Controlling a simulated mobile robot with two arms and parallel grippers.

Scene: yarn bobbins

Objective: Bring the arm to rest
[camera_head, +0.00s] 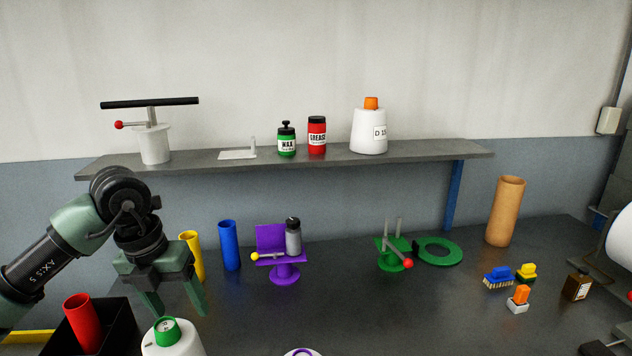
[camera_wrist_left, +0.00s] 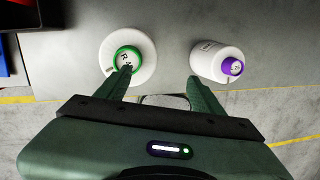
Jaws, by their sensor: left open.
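My left gripper (camera_head: 180,308) hangs over the front left of the dark table with its fingers pointing down. In the left wrist view its two fingers (camera_wrist_left: 158,82) are spread apart with nothing between them. A white yarn bobbin with a green top (camera_head: 168,338) stands just below the fingers in the head view; it also shows near the left fingertip in the wrist view (camera_wrist_left: 142,58). A white bobbin with a purple top (camera_wrist_left: 212,60) is near the right fingertip there. I cannot tell whether either finger touches a bobbin. My right gripper is not in view.
A black bin with a red tube (camera_head: 82,322) is left of the gripper. Yellow (camera_head: 193,257) and blue (camera_head: 229,246) tubes stand behind it. A purple stand (camera_head: 284,272) and green stand (camera_head: 393,262) are further right. A grey shelf (camera_head: 330,158) spans the back; the table's centre is clear.

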